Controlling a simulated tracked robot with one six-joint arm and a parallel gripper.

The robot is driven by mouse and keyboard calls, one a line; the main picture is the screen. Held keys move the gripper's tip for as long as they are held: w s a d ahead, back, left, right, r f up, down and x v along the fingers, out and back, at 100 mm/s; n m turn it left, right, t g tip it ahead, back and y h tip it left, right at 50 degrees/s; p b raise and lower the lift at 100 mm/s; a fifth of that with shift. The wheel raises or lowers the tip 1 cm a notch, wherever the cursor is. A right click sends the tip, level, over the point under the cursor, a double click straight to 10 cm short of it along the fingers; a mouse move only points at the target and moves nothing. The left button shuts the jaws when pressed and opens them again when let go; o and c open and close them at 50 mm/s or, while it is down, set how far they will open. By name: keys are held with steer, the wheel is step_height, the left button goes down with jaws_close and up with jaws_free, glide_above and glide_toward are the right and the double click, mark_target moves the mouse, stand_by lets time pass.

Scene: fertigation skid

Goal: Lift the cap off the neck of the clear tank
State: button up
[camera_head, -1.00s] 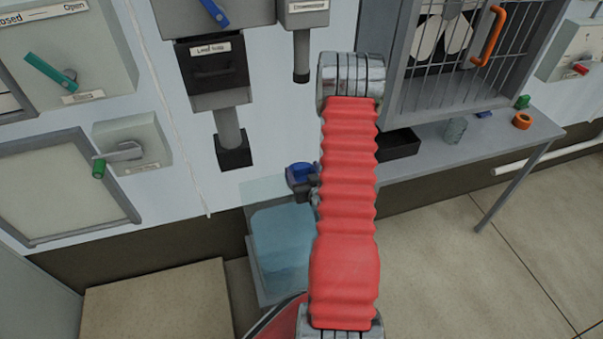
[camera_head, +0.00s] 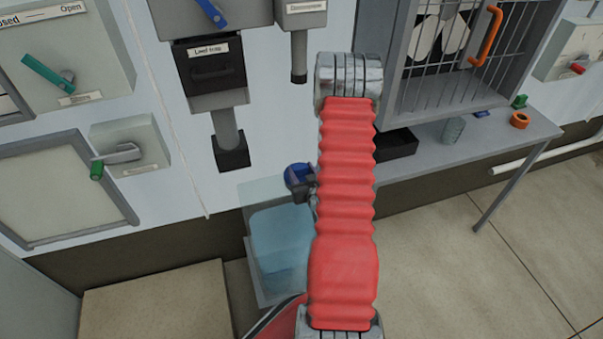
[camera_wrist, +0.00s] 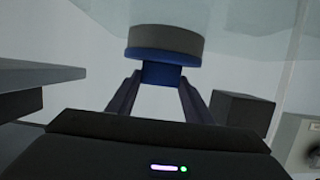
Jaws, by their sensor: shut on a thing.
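The clear tank (camera_head: 282,240) stands low against the wall, left of my red arm, and holds pale blue liquid. The blue cap (camera_head: 298,177) is at its top, partly hidden by my gripper and arm. In the wrist view, the cap (camera_wrist: 163,73) shows as a blue knob under a wider disc with a blue rim and a grey band (camera_wrist: 168,37). The pale tank shows above it. My gripper (camera_wrist: 161,78) is shut on the blue knob, one dark finger on each side. I cannot tell whether there is a gap between cap and neck.
A grey shelf (camera_head: 470,146) with a black tray (camera_head: 396,144), a small clear jar (camera_head: 454,130) and an orange ring (camera_head: 520,120) is to the right. A barred cabinet (camera_head: 450,60) is above it. A dark-ended pipe (camera_head: 231,150) hangs left of the tank. A beige block (camera_head: 160,300) is front left.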

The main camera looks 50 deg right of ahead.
mark_target(302, 178)
steer(key=shift+r, duration=0.15)
step_height(302, 178, up, 10)
stand_by(0.7)
stand_by(0.5)
